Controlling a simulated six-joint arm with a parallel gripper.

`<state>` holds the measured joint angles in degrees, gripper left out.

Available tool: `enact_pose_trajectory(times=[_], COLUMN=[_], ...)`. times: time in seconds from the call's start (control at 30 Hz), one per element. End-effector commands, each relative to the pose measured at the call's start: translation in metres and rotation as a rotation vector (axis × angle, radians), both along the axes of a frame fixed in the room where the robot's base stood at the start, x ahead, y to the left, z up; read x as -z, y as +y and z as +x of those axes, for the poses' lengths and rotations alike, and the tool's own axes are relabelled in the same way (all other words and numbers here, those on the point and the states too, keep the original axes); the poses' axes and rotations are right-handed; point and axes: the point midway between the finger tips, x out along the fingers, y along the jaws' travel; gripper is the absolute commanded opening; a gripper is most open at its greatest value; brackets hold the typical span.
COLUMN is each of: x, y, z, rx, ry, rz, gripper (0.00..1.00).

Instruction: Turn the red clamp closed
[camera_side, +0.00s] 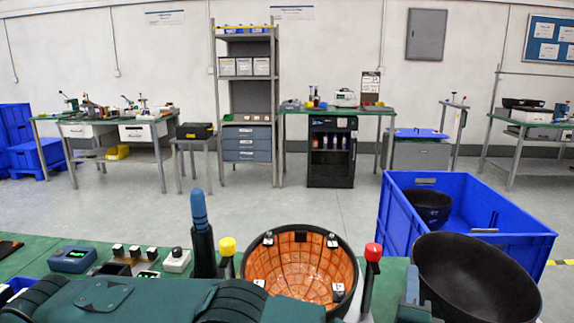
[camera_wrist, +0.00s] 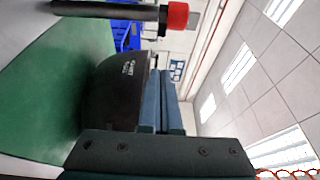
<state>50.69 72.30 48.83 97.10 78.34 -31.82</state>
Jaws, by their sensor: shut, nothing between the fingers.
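The red clamp (camera_side: 373,252) has a red cap on a dark upright post, right of an orange-lined round bowl (camera_side: 300,262). In the wrist view its cap (camera_wrist: 178,16) is at the top, with the post lying sideways in the picture. My gripper (camera_side: 412,284) is just right of the clamp in the side view, partly cut off by the frame's bottom edge. In the wrist view its blue fingers (camera_wrist: 160,85) are close together, shut and empty, and apart from the clamp.
A yellow-capped clamp (camera_side: 227,247) stands left of the orange bowl, near a dark post with a blue top (camera_side: 199,210). A large black bowl (camera_side: 475,280) is right of my gripper. A blue crate (camera_side: 480,225) stands behind. Small devices (camera_side: 73,259) lie on the green table.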

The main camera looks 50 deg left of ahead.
Motion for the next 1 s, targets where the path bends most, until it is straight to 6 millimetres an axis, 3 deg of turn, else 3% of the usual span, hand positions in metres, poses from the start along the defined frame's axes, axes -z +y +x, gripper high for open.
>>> enact_pose_trajectory(times=[0.1, 0.63, 1.0], x=[0.000, -0.001, -0.001], y=[0.007, 0.029, 0.034], z=[0.011, -0.013, -0.018], rx=[-0.001, 0.002, 0.002], ry=[0.000, 0.000, -0.002], rz=[0.001, 0.001, -0.001], gripper=[0.00, 0.00, 0.00])
